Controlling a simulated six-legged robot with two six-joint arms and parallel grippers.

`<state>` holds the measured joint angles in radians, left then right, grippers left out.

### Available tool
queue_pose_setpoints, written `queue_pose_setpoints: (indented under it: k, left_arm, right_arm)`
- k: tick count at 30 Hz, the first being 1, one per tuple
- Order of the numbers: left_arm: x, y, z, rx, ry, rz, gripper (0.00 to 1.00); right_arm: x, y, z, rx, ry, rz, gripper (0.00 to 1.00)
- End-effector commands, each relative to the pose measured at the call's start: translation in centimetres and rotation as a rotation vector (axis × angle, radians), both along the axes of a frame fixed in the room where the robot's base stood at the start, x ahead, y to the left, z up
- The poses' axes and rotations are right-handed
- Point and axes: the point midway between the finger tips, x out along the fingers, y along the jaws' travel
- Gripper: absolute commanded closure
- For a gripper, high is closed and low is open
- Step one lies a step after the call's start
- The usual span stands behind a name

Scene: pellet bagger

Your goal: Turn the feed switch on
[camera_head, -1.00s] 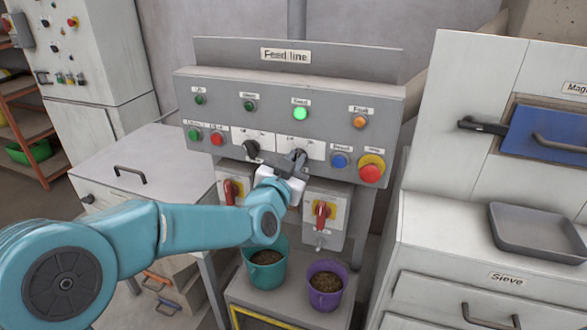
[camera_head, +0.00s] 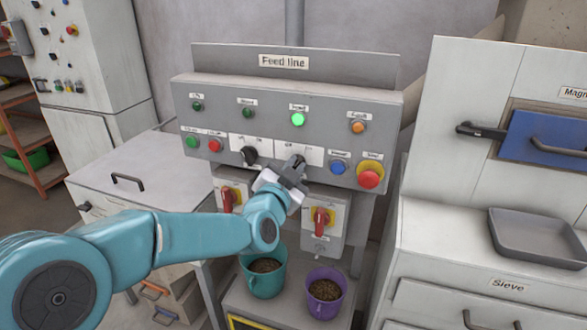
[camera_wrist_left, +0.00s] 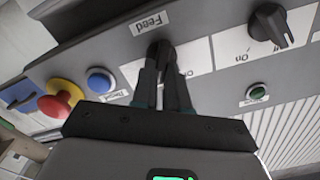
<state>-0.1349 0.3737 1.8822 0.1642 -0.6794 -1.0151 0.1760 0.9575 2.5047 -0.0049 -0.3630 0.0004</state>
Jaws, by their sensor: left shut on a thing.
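The feed switch (camera_wrist_left: 160,47) is a black rotary knob under the "Feed" label in the left wrist view. My left gripper (camera_wrist_left: 165,66) is shut on this knob, one dark finger on each side. In the head view my left gripper (camera_head: 298,163) sits at the right-hand knob on the white plate of the "Feed line" panel (camera_head: 220,98) and hides most of it. I cannot tell which way the held knob points. A second black rotary knob (camera_head: 250,155) is to the left, free; it also shows in the left wrist view (camera_wrist_left: 271,25).
A lit green lamp (camera_head: 297,119) is above the knobs. A blue button (camera_head: 338,167) and a red mushroom button on yellow (camera_head: 370,176) are close on the right. Red-handled switches (camera_head: 321,220) hang below. A teal bucket (camera_head: 264,281) and a purple bucket (camera_head: 323,301) stand under the panel.

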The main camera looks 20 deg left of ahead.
Motion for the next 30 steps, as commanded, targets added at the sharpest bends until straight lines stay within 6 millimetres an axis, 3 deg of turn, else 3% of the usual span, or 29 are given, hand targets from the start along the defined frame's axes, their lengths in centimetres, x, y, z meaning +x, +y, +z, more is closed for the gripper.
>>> queue_pose_setpoints:
  k: [2,3,5,6,17,20,30]
  left_arm:
    - [0.0,0.0,0.1,0.003,-0.002,-0.001,1.00]
    - [0.0,0.0,0.1,0.003,-0.002,-0.001,0.83]
    - [0.0,0.0,0.1,0.003,-0.002,-0.001,0.64]
    - [0.0,0.0,0.1,0.003,-0.002,-0.001,0.61]
    - [-0.7,0.0,0.0,0.000,-0.002,0.000,0.61]
    - [-2.3,0.1,-0.1,-0.001,-0.003,0.001,0.61]
    - [-11.3,0.4,-0.1,0.001,-0.005,-0.001,0.61]
  right_arm:
    - [0.0,0.0,0.0,0.000,0.000,0.000,1.00]
    - [0.0,0.0,0.0,0.000,0.000,0.000,1.00]
    - [0.0,0.0,0.0,0.000,0.000,0.000,1.00]
    - [0.0,0.0,0.0,0.000,0.000,0.000,1.00]
    - [0.0,0.0,-0.3,0.000,0.000,0.000,1.00]
    - [0.0,0.0,-0.9,0.000,0.000,0.000,1.00]
    - [0.0,0.0,-2.7,0.000,0.000,0.000,1.00]
